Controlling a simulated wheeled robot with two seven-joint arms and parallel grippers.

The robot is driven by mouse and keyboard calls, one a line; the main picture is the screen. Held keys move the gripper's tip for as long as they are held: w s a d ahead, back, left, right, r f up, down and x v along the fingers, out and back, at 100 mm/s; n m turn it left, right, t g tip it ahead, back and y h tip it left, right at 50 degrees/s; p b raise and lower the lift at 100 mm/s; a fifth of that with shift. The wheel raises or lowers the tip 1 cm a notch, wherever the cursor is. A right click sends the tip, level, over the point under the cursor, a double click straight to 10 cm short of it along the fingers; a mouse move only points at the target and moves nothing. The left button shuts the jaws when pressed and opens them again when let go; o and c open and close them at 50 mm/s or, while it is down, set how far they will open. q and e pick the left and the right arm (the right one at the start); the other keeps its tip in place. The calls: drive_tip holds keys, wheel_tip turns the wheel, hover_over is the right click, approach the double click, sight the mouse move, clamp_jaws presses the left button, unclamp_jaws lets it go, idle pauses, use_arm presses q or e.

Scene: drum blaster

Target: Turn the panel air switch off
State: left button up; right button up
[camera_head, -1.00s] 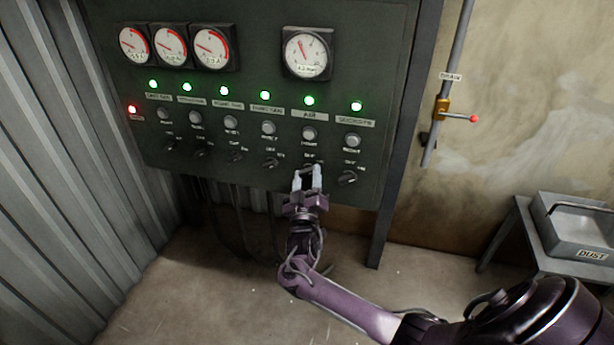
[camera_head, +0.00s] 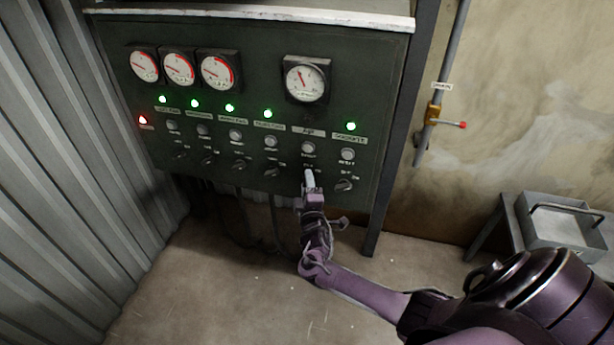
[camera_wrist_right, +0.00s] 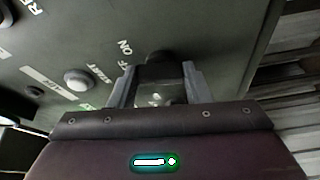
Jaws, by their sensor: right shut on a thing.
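The dark green control panel (camera_head: 350,75) hangs on the left with a row of lamps, buttons and rotary switches. The right wrist view shows the dark AIR switch knob (camera_wrist_right: 158,62) between the fingertips, beside the ON and partly hidden OFF marks. My left gripper is out of view.
The other green lamps, such as the rightmost one (camera_head: 350,126), are lit, and a red lamp (camera_head: 143,119) glows at the left. A pipe with a red-tipped valve (camera_head: 433,115) runs up the right wall. A grey bin (camera_head: 560,230) stands at the right.

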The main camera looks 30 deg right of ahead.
drive_tip(key=shift+n+g+p, duration=0.4)
drive_tip(key=shift+n+p, duration=0.65)
drive_tip(key=shift+n, duration=0.05)
drive_tip(key=o, duration=1)
drive_tip(key=v, duration=0.7)
drive_tip(key=shift+s+a+r, duration=0.1)
drive_tip(key=shift+s+a, duration=0.05)
drive_tip(key=shift+s, duration=0.2)
drive_tip(key=shift+y, duration=0.3)
